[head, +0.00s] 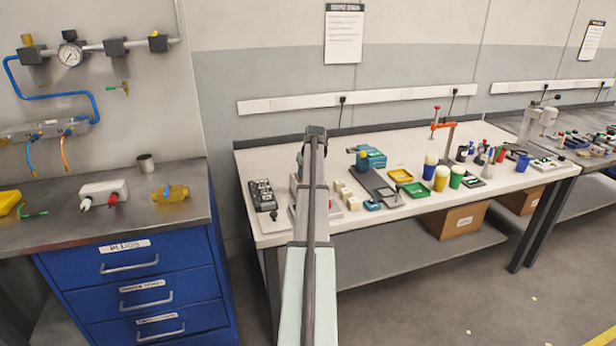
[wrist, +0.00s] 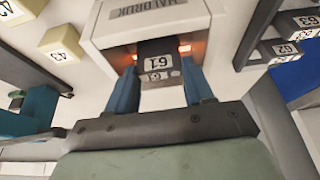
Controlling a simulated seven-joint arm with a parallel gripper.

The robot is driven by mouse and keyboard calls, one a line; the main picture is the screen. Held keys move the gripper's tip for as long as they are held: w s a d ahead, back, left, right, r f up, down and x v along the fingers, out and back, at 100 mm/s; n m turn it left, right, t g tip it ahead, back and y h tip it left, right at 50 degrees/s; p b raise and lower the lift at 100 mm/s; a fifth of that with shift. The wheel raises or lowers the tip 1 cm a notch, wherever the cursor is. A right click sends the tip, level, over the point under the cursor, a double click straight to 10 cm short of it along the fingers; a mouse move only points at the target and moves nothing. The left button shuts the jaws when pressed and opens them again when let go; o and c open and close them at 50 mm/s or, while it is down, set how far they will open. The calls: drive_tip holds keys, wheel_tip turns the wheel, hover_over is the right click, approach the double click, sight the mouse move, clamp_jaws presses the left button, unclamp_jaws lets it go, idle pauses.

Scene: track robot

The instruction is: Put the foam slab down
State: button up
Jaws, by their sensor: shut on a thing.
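In the wrist view, my gripper (wrist: 160,66) has its two blue fingers on either side of a dark block (wrist: 156,47) with white labels reading 61, and is shut on it. The block is at the mouth of a white housing (wrist: 105,28) marked HALDRUK, with orange light on both sides. I cannot tell whether this block is the foam slab or whether it touches the housing floor. No other thing is clearly a foam slab. In the head view my arm hides my gripper and the block.
A rack (head: 263,194) of dark numbered blocks stands left of my arm on the white bench (head: 262,236). Cream blocks (head: 346,193), a teal device (head: 372,158), yellow and green trays (head: 400,176) and several cups stand to the right. A blue cabinet (head: 140,265) is at the left.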

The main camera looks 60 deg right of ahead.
drive_tip(key=shift+f, duration=0.65)
drive_tip(key=shift+f, duration=0.15)
drive_tip(key=o, duration=1)
drive_tip(key=v, duration=1.2)
drive_tip(key=shift+r, duration=0.2)
